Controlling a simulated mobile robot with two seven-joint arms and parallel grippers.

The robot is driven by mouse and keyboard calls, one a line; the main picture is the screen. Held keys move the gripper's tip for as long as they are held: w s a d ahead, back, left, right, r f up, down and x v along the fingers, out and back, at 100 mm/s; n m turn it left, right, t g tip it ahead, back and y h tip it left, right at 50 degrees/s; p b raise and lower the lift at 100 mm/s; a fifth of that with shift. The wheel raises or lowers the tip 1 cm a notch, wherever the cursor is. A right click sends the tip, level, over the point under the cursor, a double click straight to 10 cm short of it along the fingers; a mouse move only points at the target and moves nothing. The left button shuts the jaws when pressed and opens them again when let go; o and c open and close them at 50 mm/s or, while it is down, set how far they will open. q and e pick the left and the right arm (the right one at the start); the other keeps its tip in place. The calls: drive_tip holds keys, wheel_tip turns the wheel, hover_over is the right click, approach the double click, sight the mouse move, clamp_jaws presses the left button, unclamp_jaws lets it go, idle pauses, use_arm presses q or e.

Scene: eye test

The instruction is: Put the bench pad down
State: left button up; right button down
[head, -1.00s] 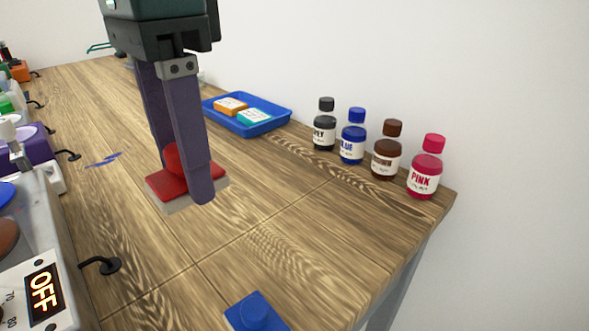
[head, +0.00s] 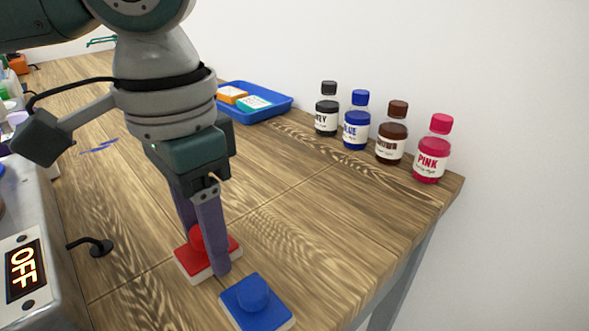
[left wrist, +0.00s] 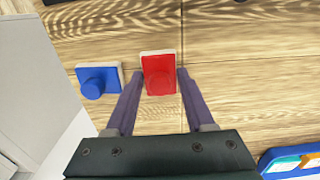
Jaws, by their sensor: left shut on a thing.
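The red bench pad (head: 188,261), with a round knob on top and a pale underside, is in my left gripper (head: 206,254). The purple fingers are shut on its knob in the head view. It also shows between the fingers in the left wrist view (left wrist: 158,76). The pad is low over the bench; I cannot tell whether its underside touches the wood. A similar blue pad (head: 245,306) lies on the bench close beside it, nearer the front edge, and also shows in the left wrist view (left wrist: 98,81). My right gripper is not in view.
The wooden bench (head: 300,225) is clear to the right of the pads. A blue tray (head: 285,103) with orange and teal items and several dye bottles (head: 431,150) stand along the wall. A device reading OFF (head: 24,270) is at left. A blue-purple smear (head: 99,146) marks the bench.

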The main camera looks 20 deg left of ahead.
use_arm(q)
drive_tip(key=o, duration=1.2)
drive_tip(key=shift+f, duration=0.1)
wheel_tip(320, 180, up, 12)
drive_tip(key=p, duration=0.3)
